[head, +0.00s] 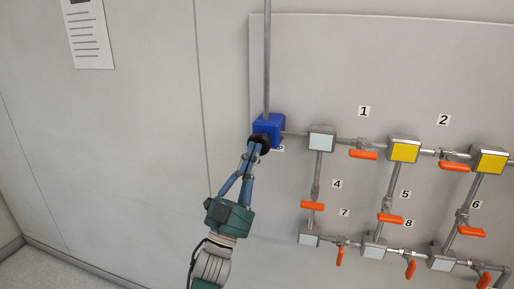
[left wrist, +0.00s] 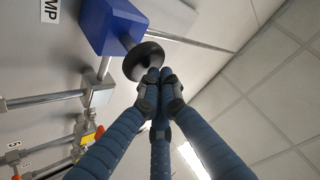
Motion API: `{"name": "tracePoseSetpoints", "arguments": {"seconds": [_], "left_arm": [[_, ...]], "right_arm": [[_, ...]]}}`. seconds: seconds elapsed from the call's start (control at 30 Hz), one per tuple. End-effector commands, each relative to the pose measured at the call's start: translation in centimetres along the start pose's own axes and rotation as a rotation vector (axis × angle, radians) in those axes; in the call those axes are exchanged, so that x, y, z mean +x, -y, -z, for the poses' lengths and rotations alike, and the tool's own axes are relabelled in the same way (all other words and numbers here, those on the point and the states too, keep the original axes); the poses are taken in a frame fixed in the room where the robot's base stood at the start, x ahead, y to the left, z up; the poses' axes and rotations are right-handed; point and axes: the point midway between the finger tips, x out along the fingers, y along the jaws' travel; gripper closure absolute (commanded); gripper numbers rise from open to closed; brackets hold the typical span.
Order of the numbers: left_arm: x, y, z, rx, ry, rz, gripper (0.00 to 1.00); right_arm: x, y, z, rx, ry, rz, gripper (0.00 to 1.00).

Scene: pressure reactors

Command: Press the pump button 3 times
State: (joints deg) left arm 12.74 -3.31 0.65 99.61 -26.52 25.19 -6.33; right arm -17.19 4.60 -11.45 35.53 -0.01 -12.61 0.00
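The pump is a blue box (head: 268,126) on the wall panel, with a pipe rising from its top. Its round black button (head: 260,142) faces out from the box. In the left wrist view, the blue box (left wrist: 108,24) and the black button (left wrist: 143,61) on its metal stem show at the upper middle. My left gripper (head: 255,148) has its fingers closed together, with nothing between them. In the left wrist view its fingertips (left wrist: 153,76) are at the button's edge and seem to touch it. My right gripper is in neither view.
Right of the pump, pipes on the panel (head: 350,60) link several boxes, such as a yellow one (head: 404,150), with orange valve handles (head: 363,155) and number labels. A paper sheet (head: 88,35) hangs on the wall at left. The wall left of the pump is clear.

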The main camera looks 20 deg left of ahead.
Motion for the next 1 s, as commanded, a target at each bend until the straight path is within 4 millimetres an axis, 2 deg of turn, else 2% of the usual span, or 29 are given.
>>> {"name": "tracePoseSetpoints", "arguments": {"seconds": [1.0], "left_arm": [[0.91, -0.32, -0.85, 0.0, 0.001, 0.0, 1.0]], "right_arm": [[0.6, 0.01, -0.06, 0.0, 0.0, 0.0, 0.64]]}}
